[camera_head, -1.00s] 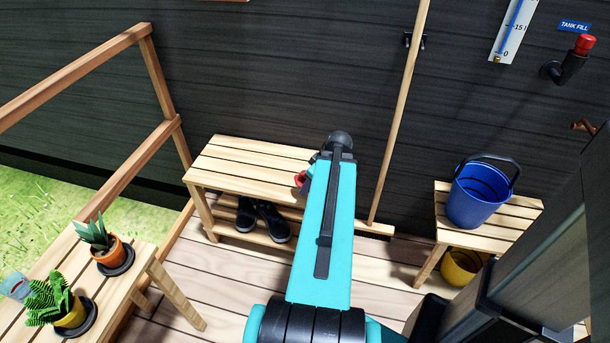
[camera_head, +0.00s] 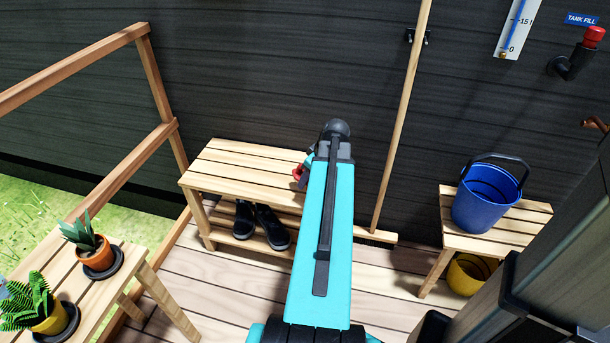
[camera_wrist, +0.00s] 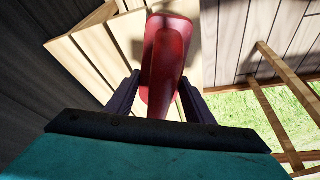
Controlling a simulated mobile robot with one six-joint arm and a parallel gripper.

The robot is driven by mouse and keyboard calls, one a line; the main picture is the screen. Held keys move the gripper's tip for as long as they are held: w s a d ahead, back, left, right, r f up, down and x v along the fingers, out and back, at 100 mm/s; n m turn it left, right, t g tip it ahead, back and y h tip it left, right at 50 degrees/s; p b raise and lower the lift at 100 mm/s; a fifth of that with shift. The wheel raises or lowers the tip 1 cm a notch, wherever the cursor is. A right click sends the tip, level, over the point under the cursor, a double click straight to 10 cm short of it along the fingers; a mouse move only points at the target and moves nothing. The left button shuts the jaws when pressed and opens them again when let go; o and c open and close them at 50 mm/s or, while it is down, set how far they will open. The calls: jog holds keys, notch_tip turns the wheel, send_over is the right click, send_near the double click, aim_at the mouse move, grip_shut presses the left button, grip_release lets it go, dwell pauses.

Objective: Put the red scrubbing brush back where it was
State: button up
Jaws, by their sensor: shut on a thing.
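The red scrubbing brush (camera_wrist: 166,60) is between the two fingers of my gripper (camera_wrist: 156,95) in the wrist view. My gripper is shut on it, and its red handle points away from the wrist. In the head view a small red part of the brush (camera_head: 299,172) shows at the left edge of my arm, over the right part of the slatted bench (camera_head: 235,168). My arm hides most of the brush and the gripper there. I cannot tell whether the brush touches the bench.
Black boots (camera_head: 262,225) stand on the bench's lower shelf. A broom handle (camera_head: 400,120) leans on the dark wall to the right. A blue bucket (camera_head: 487,198) sits on a stool (camera_head: 495,240), with a yellow bucket (camera_head: 470,275) below. Potted plants (camera_head: 97,258) stand at left.

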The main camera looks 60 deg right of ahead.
jog(key=shift+w+d+f+b, duration=0.15)
jog(key=shift+w+d+b, duration=0.05)
jog(key=shift+w+d, duration=1.1)
jog(key=shift+w+d+f+b, duration=0.2)
jog(key=shift+w+d, duration=0.85)
jog(key=shift+d, duration=0.45)
jog(key=shift+f+b, duration=0.45)
jog(key=shift+f, duration=1.3)
jog(key=shift+f, duration=0.1)
jog(key=o, duration=1)
jog(key=p+v, duration=0.2)
jog(key=v, duration=1)
jog(key=shift+a, duration=0.1)
